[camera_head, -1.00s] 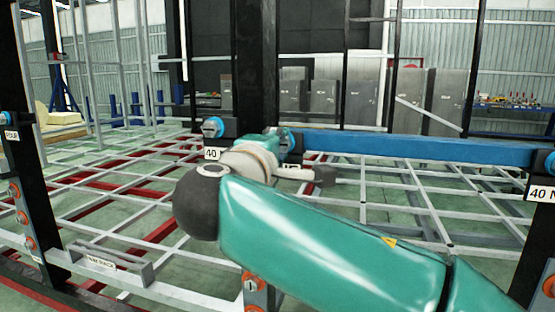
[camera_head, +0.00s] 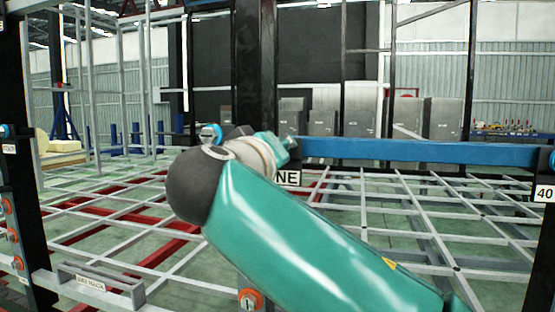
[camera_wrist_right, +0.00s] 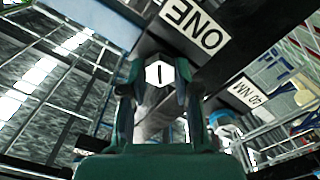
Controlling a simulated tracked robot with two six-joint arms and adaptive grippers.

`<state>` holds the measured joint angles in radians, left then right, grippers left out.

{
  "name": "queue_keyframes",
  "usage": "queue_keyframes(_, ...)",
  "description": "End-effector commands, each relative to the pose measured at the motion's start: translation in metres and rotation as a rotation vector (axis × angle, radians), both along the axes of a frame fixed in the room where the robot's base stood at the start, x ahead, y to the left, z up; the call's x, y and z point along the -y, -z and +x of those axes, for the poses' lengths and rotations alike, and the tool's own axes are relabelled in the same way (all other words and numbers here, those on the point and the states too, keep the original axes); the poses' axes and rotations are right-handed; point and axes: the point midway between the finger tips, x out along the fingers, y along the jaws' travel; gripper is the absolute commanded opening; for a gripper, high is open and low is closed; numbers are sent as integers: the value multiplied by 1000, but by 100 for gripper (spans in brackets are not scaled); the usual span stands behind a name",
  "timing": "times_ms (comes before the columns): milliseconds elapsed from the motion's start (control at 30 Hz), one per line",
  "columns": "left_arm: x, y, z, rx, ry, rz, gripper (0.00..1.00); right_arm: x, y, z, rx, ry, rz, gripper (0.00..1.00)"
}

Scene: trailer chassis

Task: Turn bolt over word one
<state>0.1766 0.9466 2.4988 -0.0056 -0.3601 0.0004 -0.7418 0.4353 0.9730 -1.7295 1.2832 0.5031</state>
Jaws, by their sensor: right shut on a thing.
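The bolt (camera_wrist_right: 158,74) has a pale hexagonal head with a dark line on it. In the right wrist view it sits between the fingers of my right gripper (camera_wrist_right: 160,80), which is shut on it. The white label with the word ONE (camera_wrist_right: 195,28) lies beside it, upside down in that view. In the head view my teal right arm reaches in from the lower right to the dark central post. My right gripper (camera_head: 285,150) is mostly hidden there behind its own wrist, and so is the bolt. The label reads NE (camera_head: 287,177), its first letter covered. My left gripper is not in view.
Another bolt with a blue ring (camera_head: 210,134) sits left of the central post (camera_head: 255,70). A blue beam (camera_head: 420,152) runs right from the post. Orange-ringed bolts (camera_head: 250,299) sit lower down.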

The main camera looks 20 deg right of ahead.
Motion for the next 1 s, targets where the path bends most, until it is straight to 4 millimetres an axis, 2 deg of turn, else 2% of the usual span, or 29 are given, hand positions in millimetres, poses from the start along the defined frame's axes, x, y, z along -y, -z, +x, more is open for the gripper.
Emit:
queue_keyframes(33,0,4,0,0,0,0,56,-2,7,1,3,0,25,0)
queue_keyframes(300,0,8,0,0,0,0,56,-2,6,1,55,0,103,0)
queue_keyframes(800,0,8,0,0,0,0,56,-2,5,1,65,-1,118,0)
queue_keyframes(833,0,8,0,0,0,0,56,-2,5,1,65,-1,118,36)
queue_keyframes(933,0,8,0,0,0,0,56,-2,4,1,66,-1,117,52)
queue_keyframes(1000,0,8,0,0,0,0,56,-1,3,1,69,-1,116,56)
